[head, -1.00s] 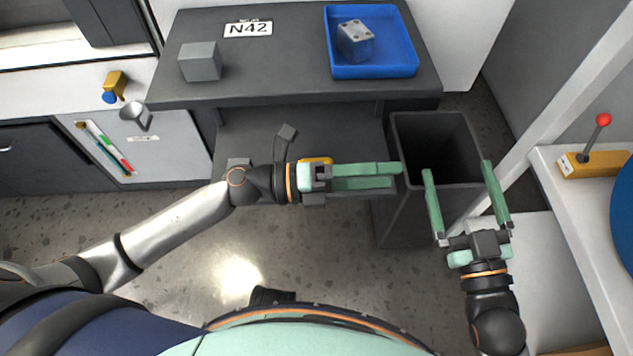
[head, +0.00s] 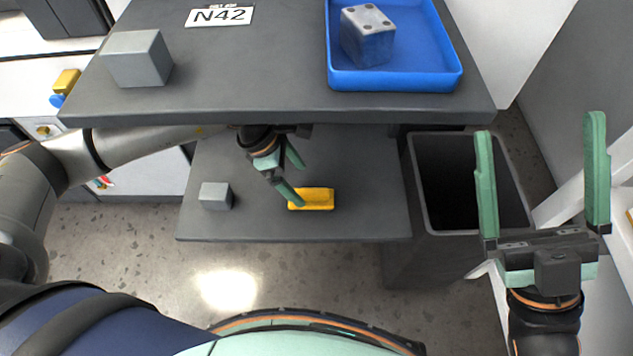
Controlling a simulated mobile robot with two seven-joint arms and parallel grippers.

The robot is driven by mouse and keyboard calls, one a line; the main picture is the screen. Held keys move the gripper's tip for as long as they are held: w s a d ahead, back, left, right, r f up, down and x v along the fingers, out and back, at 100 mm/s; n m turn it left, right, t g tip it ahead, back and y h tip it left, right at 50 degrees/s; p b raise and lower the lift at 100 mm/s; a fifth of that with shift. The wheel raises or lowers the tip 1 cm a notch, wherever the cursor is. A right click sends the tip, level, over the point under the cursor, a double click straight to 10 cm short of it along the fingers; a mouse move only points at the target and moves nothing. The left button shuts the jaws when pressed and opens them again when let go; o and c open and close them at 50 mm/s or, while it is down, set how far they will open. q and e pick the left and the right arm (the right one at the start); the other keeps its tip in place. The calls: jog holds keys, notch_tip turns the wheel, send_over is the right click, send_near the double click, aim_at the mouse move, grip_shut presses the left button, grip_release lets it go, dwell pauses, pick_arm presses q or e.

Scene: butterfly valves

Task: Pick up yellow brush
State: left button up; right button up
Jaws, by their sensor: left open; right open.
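The yellow brush (head: 314,199) lies on the lower shelf (head: 370,222) of the dark table. My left gripper (head: 296,178) reaches under the tabletop and is open. One of its green fingers comes close to the left end of the brush; I cannot tell whether they touch. My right gripper (head: 541,172) is open and empty, at the right over the edge of the dark bin.
A grey cube (head: 215,196) sits on the shelf left of the brush. The tabletop (head: 260,80) above bears a larger grey block (head: 137,58) and a blue tray (head: 395,82) with a die-like cube (head: 367,36). A dark open bin (head: 418,200) stands to the right.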

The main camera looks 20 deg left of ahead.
aim_at(311, 191)
pick_arm(q)
jog(key=b+x, duration=0.1)
jog(key=x, duration=0.2)
jog(key=shift+f, duration=0.1)
jog(key=b+x, duration=0.1)
jog(key=x, duration=0.3)
jog(key=shift+w+d+b, duration=0.1)
jog(key=shift+b, duration=0.2)
grip_shut()
dwell(0.3)
jog(key=shift+r+p, duration=0.4)
jog(key=shift+r, duration=0.35)
notch_tip(311, 191, up, 2)
jog(key=shift+r+p, duration=0.15)
jog(key=shift+p, duration=0.3)
jog(key=s+a+p, duration=0.2)
jog(key=s+a, duration=1)
jog(key=s, duration=0.1)
jog(key=shift+a, duration=0.15)
